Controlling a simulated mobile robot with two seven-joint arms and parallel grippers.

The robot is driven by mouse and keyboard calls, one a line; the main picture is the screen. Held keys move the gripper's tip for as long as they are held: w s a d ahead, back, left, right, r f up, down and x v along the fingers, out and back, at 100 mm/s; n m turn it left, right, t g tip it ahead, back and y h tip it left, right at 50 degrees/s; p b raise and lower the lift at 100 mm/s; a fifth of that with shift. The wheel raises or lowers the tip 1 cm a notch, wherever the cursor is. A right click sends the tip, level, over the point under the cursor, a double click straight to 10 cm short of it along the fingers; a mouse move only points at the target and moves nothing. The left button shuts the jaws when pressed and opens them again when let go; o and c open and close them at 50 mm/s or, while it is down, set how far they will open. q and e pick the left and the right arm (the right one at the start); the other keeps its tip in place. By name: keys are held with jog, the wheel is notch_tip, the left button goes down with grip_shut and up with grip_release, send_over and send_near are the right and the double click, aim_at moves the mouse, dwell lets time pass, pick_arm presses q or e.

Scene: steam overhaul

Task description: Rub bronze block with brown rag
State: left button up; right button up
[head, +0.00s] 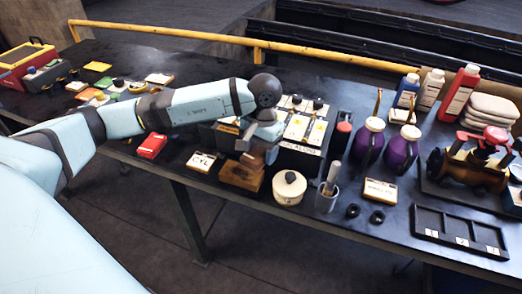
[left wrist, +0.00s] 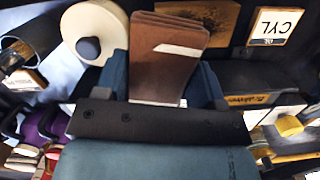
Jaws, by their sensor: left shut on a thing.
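The brown rag (left wrist: 165,62) is a folded pad with a pale stripe, held between the two fingers of my left gripper (head: 258,152). My left gripper is shut on it and points down over the table. The bronze block (head: 240,178) sits on the table near the front edge, right under the gripper. In the left wrist view the block (left wrist: 222,14) shows beyond the rag, partly hidden by it. I cannot tell whether the rag touches the block. My right gripper is not in view.
A cream round pot (head: 289,187) and a grey cup (head: 327,198) stand right of the block. A CYL card (head: 201,161) lies to its left. A labelled rack (head: 300,135) stands behind. Purple jugs (head: 369,142) and a black tray (head: 460,230) are further right.

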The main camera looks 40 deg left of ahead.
aim_at(258, 178)
pick_arm(q)
jog(key=shift+f, duration=0.85)
notch_tip(258, 178, down, 3)
jog(key=shift+r+b, duration=0.15)
jog(key=shift+b, duration=0.4)
jog(key=shift+f, duration=0.75)
jog(key=shift+f+b, duration=1.1)
jog(key=shift+b, duration=0.15)
jog(key=shift+r, duration=0.1)
